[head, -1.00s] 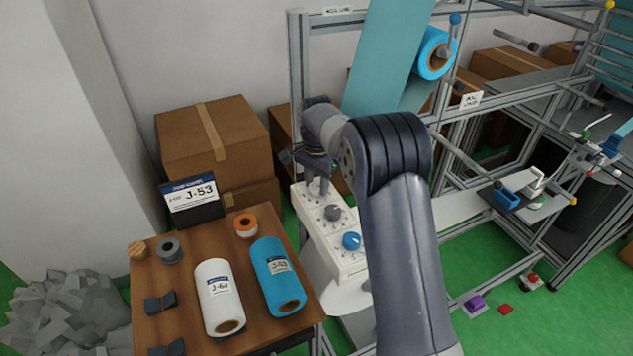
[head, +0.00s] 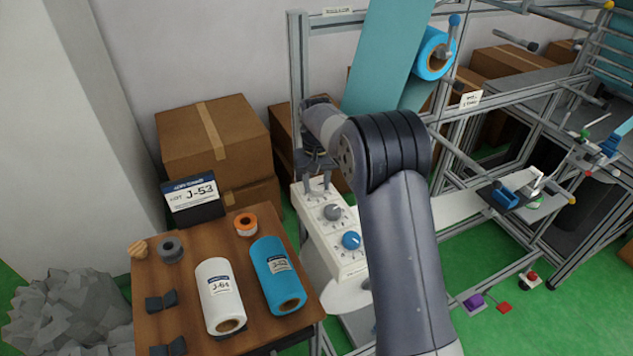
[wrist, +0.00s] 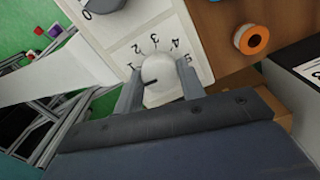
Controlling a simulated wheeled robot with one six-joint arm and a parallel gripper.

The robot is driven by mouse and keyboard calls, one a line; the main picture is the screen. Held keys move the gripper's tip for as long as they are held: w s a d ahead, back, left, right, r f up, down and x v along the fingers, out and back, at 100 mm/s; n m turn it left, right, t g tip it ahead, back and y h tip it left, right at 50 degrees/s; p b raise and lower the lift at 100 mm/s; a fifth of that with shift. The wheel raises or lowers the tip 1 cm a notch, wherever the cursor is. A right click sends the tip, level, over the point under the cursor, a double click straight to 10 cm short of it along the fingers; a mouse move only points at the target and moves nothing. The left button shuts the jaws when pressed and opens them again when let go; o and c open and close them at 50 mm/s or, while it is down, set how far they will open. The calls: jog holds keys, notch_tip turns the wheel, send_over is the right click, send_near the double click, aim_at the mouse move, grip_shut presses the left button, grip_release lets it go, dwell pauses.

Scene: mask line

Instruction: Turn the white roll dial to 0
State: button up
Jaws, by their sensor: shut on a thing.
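The white roll dial (wrist: 158,72) sits on the white control panel between the two fingers of my gripper (wrist: 160,84) in the wrist view. The gripper is shut on it. A dark pointer line on the dial points left and slightly down, toward the left finger. The numbers 1 to 5 show around the dial; no 0 beside this dial is visible. In the head view my gripper (head: 317,187) reaches down to the top end of the panel (head: 344,268), and the white dial is mostly hidden there.
A grey dial (head: 333,212) and a blue dial (head: 351,240) sit lower on the same panel. A metal frame (head: 297,75) rises behind.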

aim_at(316, 185)
jog(key=shift+n, duration=1.2)
jog(key=o, duration=1)
notch_tip(316, 185, up, 11)
jog(key=b, duration=0.1)
jog(key=shift+f, duration=0.2)
notch_tip(316, 185, down, 11)
jog(key=shift+r+p, duration=0.1)
jog(key=shift+p, duration=0.5)
